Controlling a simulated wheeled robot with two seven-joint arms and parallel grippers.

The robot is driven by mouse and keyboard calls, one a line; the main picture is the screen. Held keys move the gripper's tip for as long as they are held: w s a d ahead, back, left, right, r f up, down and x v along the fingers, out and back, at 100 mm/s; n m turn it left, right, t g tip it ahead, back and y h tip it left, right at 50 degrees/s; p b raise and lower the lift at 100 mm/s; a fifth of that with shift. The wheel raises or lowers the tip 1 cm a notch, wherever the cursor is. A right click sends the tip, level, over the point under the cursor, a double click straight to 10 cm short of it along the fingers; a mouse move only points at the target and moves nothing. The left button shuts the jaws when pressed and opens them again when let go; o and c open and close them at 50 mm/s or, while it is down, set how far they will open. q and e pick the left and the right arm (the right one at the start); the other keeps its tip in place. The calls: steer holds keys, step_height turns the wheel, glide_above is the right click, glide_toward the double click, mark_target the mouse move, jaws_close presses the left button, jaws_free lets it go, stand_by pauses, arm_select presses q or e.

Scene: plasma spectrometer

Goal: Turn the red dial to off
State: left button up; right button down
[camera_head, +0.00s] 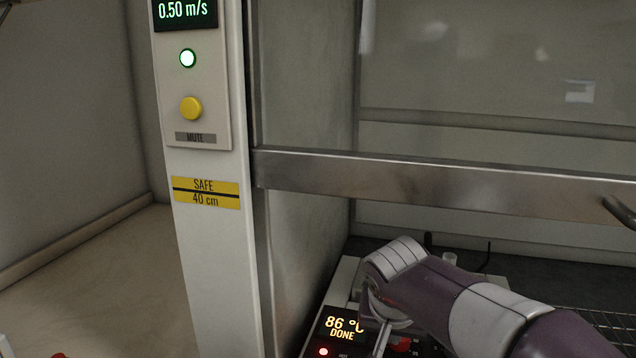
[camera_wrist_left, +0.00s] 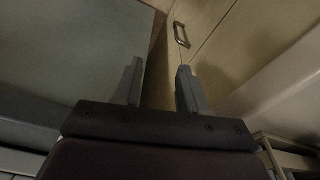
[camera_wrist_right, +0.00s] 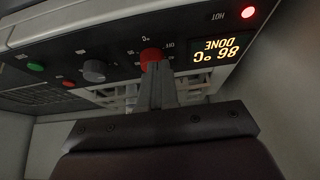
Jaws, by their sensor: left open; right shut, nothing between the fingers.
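The red dial (camera_wrist_right: 152,56) sits on the dark front panel of a heated device, beside a lit display (camera_wrist_right: 215,50) reading 86 °C DONE. Small markings, one seemingly OFF, ring the dial, but its pointer cannot be made out. My right gripper (camera_wrist_right: 160,72) is shut and empty, its fingertips right at the dial and overlapping its lower edge; contact cannot be told. In the head view my right gripper (camera_head: 381,338) reaches down in front of the panel, with the display (camera_head: 342,329) to its left. My left gripper (camera_wrist_left: 160,80) is open and empty, away from the device.
A red HOT light (camera_wrist_right: 248,13) glows by the display. A grey knob (camera_wrist_right: 94,70) and a green button (camera_wrist_right: 36,66) are on the same panel. A metal-edged sash (camera_head: 430,183) hangs above my right arm, beside a white post (camera_head: 215,250).

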mark_target(403, 345)
steer(key=x, duration=0.1)
steer(key=b+x, duration=0.1)
steer(key=x, duration=0.1)
steer(key=shift+s+f, duration=0.2)
steer(key=shift+f, duration=0.3)
steer(key=shift+s+a+r, duration=0.1)
steer(key=shift+s, duration=0.25)
arm_select(q)
steer(key=f, duration=0.2)
steer(key=shift+w+f, duration=0.3)
steer(key=shift+f, duration=0.05)
arm_select(e)
steer(key=shift+w, duration=0.2)
arm_select(q)
steer(key=shift+b, duration=0.3)
arm_select(e)
steer(key=shift+s+d, duration=0.15)
steer(key=shift+d, duration=0.1)
arm_select(q)
steer(key=shift+f, duration=0.15)
arm_select(e)
steer(key=shift+s+d, duration=0.2)
steer(key=shift+d, duration=0.1)
steer(key=shift+d, duration=0.7)
steer(key=shift+d, duration=0.1)
steer(key=shift+s, duration=0.1)
